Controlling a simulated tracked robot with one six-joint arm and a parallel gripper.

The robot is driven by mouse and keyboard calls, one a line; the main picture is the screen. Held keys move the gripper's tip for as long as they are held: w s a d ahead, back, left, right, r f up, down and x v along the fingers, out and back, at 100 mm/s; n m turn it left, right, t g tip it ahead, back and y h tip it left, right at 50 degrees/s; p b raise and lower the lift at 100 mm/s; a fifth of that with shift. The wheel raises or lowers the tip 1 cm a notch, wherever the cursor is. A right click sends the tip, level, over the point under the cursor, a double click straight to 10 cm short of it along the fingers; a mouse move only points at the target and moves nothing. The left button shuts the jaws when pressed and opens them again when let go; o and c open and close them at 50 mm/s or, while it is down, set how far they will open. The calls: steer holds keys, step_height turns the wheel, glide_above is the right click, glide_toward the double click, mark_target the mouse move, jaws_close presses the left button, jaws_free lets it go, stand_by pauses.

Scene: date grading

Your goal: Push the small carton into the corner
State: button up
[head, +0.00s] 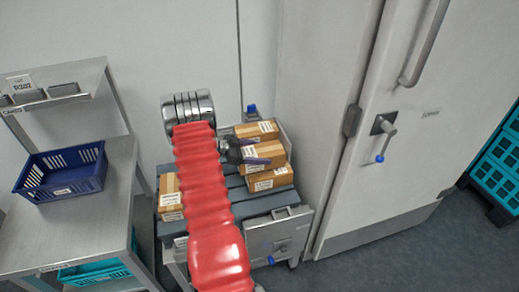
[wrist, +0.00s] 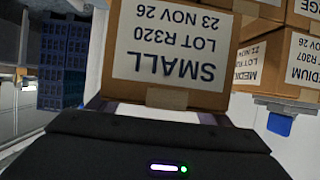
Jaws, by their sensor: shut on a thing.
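The small carton (wrist: 170,45) fills the upper middle of the wrist view, its SMALL, LOT R320 label upside down. My gripper (head: 257,151) is shut on it, with purple fingers along its sides; the fingertips are mostly hidden in the wrist view. In the head view the small carton (head: 266,150) is the middle one of a group at the right side of the grey slatted stand. Whether its underside touches the slats is hidden.
A carton (head: 265,129) lies behind and another carton (head: 270,179) lies in front. A further carton (head: 168,194) is at the stand's left. A medium-labelled carton (wrist: 290,62) shows in the wrist view. A blue basket (head: 62,170) stands on the left table; a white door (head: 405,130) is right.

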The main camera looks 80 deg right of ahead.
steer(key=shift+f, duration=0.65)
steer(key=shift+f, duration=0.2)
stand_by(0.4)
steer(key=o, duration=1.8)
steer(key=shift+f, duration=0.1)
steer(key=v, duration=1.3)
steer(key=shift+w+a, duration=0.15)
steer(key=shift+w, duration=0.15)
